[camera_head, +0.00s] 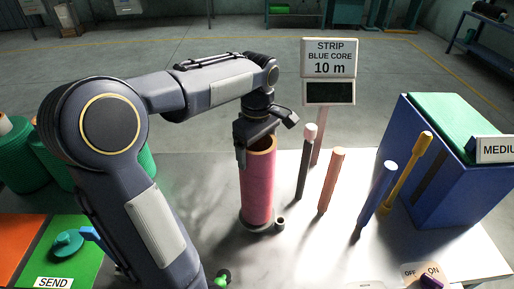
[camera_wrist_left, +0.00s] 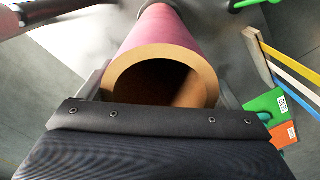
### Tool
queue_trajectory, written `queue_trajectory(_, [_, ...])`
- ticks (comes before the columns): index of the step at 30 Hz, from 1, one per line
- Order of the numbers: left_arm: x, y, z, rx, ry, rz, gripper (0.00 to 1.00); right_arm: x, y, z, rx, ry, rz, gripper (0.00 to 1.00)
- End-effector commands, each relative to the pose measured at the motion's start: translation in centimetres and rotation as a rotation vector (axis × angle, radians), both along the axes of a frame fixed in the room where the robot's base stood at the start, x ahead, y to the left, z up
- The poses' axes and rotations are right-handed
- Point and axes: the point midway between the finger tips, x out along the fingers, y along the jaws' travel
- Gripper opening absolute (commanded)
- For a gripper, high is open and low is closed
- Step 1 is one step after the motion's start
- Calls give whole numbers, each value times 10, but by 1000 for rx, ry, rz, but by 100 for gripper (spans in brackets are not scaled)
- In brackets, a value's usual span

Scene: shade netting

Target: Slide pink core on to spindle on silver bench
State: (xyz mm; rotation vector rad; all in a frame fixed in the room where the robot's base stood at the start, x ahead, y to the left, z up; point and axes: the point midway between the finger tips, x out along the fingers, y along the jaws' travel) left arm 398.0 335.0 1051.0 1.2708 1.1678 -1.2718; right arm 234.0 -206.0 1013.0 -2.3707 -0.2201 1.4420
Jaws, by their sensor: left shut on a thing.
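The pink core (camera_head: 258,190) is a tall hollow tube with a tan rim. It stands upright over a dark round base (camera_head: 250,226) on the silver bench (camera_head: 318,245). My left gripper (camera_head: 256,142) is shut on the core's upper end, pointing down at it from above. In the left wrist view the core's open end (camera_wrist_left: 160,57) lies just beyond the gripper body, and its inside is dark. No spindle post shows apart from the base; the core hides whatever stands inside it. I cannot tell whether the core's lower end touches the base. My right gripper is out of view.
A black post (camera_head: 303,175), a salmon post (camera_head: 330,182), a blue post (camera_head: 375,198) and a yellow post (camera_head: 408,170) stand right of the core. Behind is a "STRIP BLUE CORE 10 m" sign (camera_head: 329,57). A blue box (camera_head: 450,180) fills the bench's right side. An OFF/ON switch (camera_head: 431,282) is in front.

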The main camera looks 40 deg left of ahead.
Motion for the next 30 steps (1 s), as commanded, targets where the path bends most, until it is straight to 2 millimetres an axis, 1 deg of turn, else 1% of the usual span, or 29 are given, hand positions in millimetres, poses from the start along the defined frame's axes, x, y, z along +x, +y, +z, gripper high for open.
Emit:
queue_trajectory(2, [0, 0, 1, 0, -2, 0, 22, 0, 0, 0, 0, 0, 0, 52])
queue_trajectory(3, [0, 0, 1, 0, -2, 0, 89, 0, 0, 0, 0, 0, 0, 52])
queue_trajectory(6, [0, 0, 1, 0, -2, 0, 100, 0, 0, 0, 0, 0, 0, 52])
queue_trajectory(11, [0, 0, 0, 0, 1, 0, 100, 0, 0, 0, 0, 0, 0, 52])
queue_trajectory(14, [0, 0, 3, 0, -1, 0, 100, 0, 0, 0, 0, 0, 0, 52])
queue_trajectory(17, [1, 0, 14, 1, -3, -1, 100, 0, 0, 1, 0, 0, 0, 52])
queue_trajectory(24, [1, 0, 56, 1, -5, -1, 100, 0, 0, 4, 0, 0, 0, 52])
queue_trajectory(27, [1, 0, 69, 1, -5, -1, 100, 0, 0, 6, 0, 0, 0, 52])
queue_trajectory(30, [0, 0, 76, 0, -3, -1, 100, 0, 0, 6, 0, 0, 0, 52])
